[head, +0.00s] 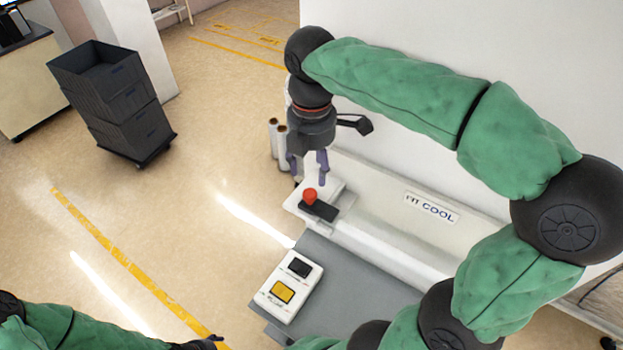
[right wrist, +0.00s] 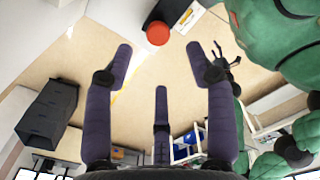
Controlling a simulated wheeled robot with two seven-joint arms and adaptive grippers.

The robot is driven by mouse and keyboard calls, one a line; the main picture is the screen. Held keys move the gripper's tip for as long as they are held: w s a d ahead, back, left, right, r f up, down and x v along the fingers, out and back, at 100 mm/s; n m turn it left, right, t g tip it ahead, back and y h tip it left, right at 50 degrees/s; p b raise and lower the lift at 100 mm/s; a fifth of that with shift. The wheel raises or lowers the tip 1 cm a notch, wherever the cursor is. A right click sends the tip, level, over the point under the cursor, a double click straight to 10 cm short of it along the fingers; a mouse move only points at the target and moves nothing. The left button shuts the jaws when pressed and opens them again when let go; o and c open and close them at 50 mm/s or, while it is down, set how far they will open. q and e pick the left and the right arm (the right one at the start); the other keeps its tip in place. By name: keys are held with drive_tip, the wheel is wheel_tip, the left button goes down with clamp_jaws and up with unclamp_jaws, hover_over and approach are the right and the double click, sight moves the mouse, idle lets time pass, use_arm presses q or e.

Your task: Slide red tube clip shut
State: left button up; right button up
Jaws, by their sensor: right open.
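A red round piece (head: 310,195) stands on a black block (head: 320,211) on the white ledge. It is the only red thing I make out; no clip shape or tube through it can be told. It also shows in the right wrist view (right wrist: 158,33), beyond the fingertips and between their lines. My right gripper (head: 308,173) points down just above it, its purple fingers spread and empty; they show apart in the right wrist view (right wrist: 160,62). Whether they touch the red piece cannot be told. My left gripper (head: 205,343) is partly seen at the bottom edge.
A white box (head: 290,286) with black and yellow squares sits on the grey table (head: 350,286). Two pale tubes (head: 278,140) stand behind my right gripper. A white wall rises behind the ledge with its COOL label (head: 432,207). Dark stacked crates (head: 125,125) stand on open floor.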

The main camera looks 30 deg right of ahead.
drive_tip(key=shift+r, duration=1.8)
drive_tip(key=shift+f, duration=0.1)
